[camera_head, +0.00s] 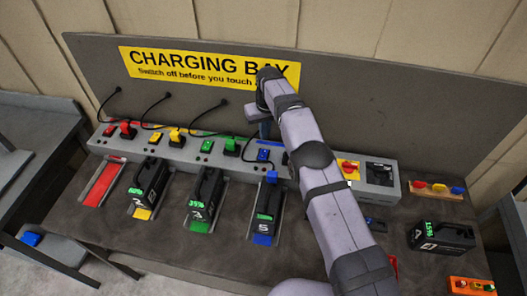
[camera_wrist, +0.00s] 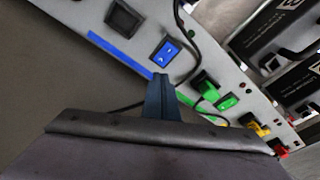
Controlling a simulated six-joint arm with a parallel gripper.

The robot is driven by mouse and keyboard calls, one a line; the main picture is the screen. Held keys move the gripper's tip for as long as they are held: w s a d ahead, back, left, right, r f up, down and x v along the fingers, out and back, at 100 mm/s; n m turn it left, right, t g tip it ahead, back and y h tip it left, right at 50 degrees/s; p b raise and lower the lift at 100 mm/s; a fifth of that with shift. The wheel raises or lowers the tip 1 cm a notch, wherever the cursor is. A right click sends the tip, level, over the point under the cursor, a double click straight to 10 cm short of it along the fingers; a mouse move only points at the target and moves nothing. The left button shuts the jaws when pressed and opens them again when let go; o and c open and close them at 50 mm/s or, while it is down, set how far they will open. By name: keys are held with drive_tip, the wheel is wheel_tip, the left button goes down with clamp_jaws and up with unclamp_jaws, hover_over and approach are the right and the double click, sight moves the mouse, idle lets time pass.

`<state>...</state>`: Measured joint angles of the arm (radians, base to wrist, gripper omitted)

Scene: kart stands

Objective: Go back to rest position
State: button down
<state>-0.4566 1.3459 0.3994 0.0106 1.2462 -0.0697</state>
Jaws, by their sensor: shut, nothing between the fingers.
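My arm reaches across the right half of the bench in the head view, up to the charging strip. My gripper (camera_head: 264,131) is shut and empty, above the strip near the blue switch (camera_head: 263,155). In the wrist view my gripper (camera_wrist: 162,82) shows its blue-grey fingers together, with the blue switch (camera_wrist: 166,51) just beyond the tips. I cannot tell whether the tips touch the strip. My arm hides part of the strip and bench.
Black batteries 2 (camera_head: 149,185), 3 (camera_head: 204,194) and 5 (camera_head: 267,208) stand in coloured bays. The red bay (camera_head: 103,184) is empty. Another battery (camera_head: 441,237) stands at the right. The "CHARGING BAY" sign (camera_head: 205,67) is on the back panel. Black cables arch behind the strip.

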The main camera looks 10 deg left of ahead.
drive_tip(key=shift+r, duration=0.1)
idle(0.4)
drive_tip(key=s+d+r+m+b, duration=0.25)
drive_tip(key=s+d, duration=0.25)
drive_tip(key=d, duration=0.4)
drive_tip(key=s+d+r+m+b, duration=0.1)
drive_tip(key=s+d+r+b, duration=0.15)
drive_tip(key=s+d, duration=0.45)
drive_tip(key=s+d+f, duration=0.1)
drive_tip(key=s+d, duration=0.3)
drive_tip(key=s, duration=0.3)
drive_tip(key=s+d+f+m+g+b, duration=0.1)
drive_tip(key=s+d, duration=0.3)
drive_tip(key=s, duration=0.4)
drive_tip(key=s+d+f+m+b, duration=0.1)
drive_tip(key=s+d, duration=0.3)
drive_tip(key=s, duration=0.4)
drive_tip(key=shift+s+d+f+g+h, duration=0.15)
drive_tip(key=shift+d+f+g+h, duration=0.2)
drive_tip(key=shift+f, duration=0.5)
